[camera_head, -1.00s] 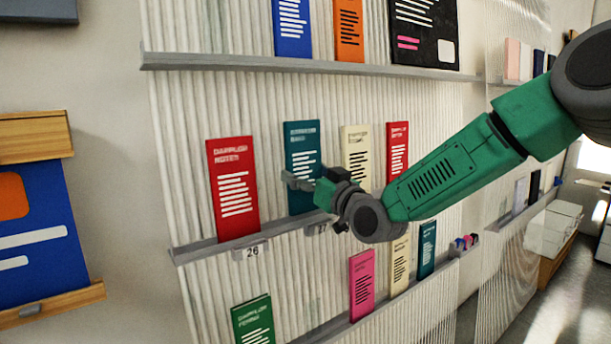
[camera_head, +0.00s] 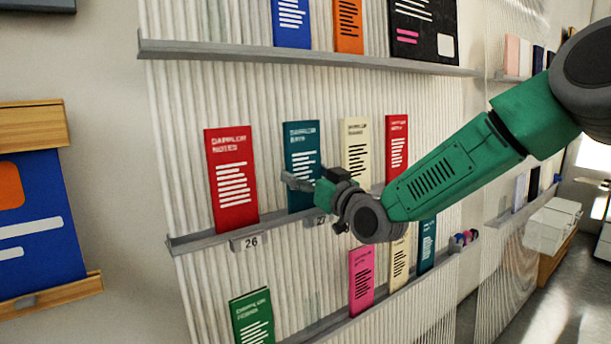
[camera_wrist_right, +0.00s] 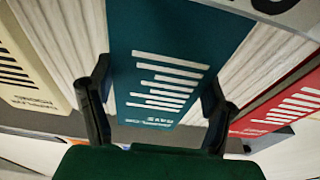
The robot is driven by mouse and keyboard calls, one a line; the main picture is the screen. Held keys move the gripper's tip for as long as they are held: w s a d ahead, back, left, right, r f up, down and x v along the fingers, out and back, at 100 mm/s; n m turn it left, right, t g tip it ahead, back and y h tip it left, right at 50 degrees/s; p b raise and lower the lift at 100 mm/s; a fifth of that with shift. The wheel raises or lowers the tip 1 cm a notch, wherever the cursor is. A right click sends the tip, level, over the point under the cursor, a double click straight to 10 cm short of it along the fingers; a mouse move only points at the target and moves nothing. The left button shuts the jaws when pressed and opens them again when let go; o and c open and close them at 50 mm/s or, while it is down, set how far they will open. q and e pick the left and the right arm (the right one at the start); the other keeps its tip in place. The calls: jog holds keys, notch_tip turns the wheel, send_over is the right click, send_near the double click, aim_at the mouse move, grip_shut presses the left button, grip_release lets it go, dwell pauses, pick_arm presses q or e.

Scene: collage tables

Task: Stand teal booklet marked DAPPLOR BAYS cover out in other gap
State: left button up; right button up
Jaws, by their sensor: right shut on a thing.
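The teal booklet (camera_head: 302,150) marked DAPPLOR BAYS stands upright, cover out, on the middle ledge (camera_head: 215,237) between a red booklet (camera_head: 231,180) and a cream booklet (camera_head: 355,150). My right gripper (camera_head: 303,185) is at its lower part, shut on it. In the right wrist view the teal booklet (camera_wrist_right: 165,75) lies between the two dark fingers (camera_wrist_right: 158,108), one at each side edge. Its foot is close to the ledge; I cannot tell whether it touches. My left gripper is not in view.
Another red booklet (camera_head: 397,145) stands right of the cream one. The lower ledge (camera_head: 390,292) holds green, pink, cream and teal booklets, with a gap between green and pink. The upper ledge (camera_head: 300,57) holds blue, orange and black items. A framed blue board (camera_head: 40,220) is at left.

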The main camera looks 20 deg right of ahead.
jog(key=shift+r, duration=0.1)
jog(key=o, duration=1.4)
jog(key=shift+o, duration=0.2)
jog(key=v, duration=1.2)
